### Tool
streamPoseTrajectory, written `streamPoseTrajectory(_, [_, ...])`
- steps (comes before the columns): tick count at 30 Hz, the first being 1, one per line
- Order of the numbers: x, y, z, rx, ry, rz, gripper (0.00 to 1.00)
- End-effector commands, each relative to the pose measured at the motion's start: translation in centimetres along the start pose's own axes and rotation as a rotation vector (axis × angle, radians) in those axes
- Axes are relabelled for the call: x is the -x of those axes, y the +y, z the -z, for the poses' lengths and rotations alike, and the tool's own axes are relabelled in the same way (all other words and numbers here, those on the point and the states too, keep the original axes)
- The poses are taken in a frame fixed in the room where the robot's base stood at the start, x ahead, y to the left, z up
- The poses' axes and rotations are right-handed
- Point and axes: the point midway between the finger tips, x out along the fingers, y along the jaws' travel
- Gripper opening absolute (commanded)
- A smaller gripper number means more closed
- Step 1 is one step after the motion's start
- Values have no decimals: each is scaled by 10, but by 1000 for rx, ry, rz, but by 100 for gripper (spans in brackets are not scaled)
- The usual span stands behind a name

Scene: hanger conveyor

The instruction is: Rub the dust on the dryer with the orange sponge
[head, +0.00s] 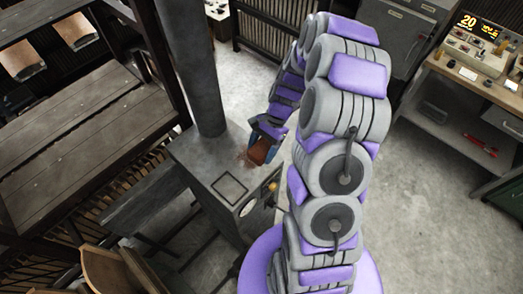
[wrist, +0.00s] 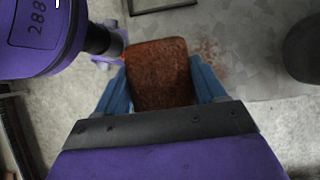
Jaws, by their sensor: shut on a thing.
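The orange-brown sponge (wrist: 158,75) is held between the two blue fingers of my gripper (wrist: 160,90) in the wrist view. In the head view my gripper (head: 262,145) holds the sponge (head: 261,151) at the right part of the top of the grey dryer (head: 195,160). I cannot tell whether the sponge touches the surface. A patch of reddish-brown dust (wrist: 207,50) lies on the dryer top just right of the sponge in the wrist view. In the head view some dust (head: 243,157) shows just left of the sponge.
A dark vertical pipe (head: 195,70) rises from the back of the dryer; it shows at the right in the wrist view (wrist: 302,48). A square panel (head: 230,187) lies on the dryer top. A slatted wooden structure (head: 80,130) stands left. A workbench (head: 475,85) stands right, with clear floor between.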

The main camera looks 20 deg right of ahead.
Motion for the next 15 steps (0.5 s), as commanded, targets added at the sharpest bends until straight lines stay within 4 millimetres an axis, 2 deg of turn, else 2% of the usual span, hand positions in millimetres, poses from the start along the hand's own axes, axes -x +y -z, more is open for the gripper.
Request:
streamPoseTrajectory(2, [6, 0, -3, 0, 1, 0, 45])
streamPoseTrajectory(15, [10, 0, -6, 0, 0, 1, 45])
